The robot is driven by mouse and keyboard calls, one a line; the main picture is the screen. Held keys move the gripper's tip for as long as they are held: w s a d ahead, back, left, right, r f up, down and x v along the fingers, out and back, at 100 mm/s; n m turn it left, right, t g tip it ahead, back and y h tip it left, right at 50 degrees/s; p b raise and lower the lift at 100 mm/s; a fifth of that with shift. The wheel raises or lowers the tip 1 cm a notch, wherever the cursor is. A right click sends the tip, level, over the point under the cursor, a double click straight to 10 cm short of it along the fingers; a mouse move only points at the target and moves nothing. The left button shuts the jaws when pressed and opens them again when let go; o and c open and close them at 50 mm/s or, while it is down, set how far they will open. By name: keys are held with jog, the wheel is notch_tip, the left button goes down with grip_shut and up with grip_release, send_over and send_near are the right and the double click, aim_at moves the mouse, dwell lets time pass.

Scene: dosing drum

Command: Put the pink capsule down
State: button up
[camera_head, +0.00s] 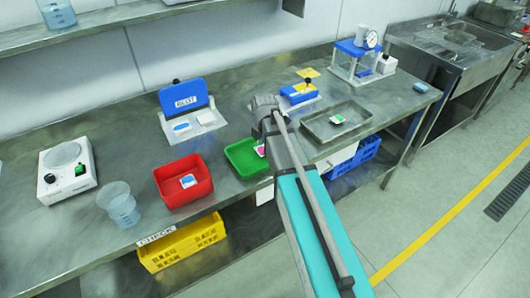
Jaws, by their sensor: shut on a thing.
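A small pink-and-white piece (261,150) shows inside the green tray (236,159), just left of my arm. It is too small to tell whether it is the pink capsule or a marker card. My arm reaches from the lower right across the bench and covers the tray's right part. The arm's far end shows as a grey joint above the tray; my gripper's fingers are hidden behind it. Anything between them is also hidden.
A red tray (171,193) with a blue-and-white piece, a beaker (119,206) and a scale (66,171) stand left. A blue-lidded case (184,96) is behind. A metal tray (311,130) and a blue press (357,57) are right. Bare bench lies between the scale and the case.

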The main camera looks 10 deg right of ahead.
jog(key=shift+f, duration=0.35)
jog(key=shift+f, duration=0.1)
jog(key=o, duration=0.9)
jog(key=shift+r, duration=0.2)
notch_tip(320, 180, up, 12)
jog(key=p, duration=1.1)
jog(key=shift+p, duration=0.4)
jog(key=shift+s+f, duration=0.1)
jog(key=shift+s, duration=0.05)
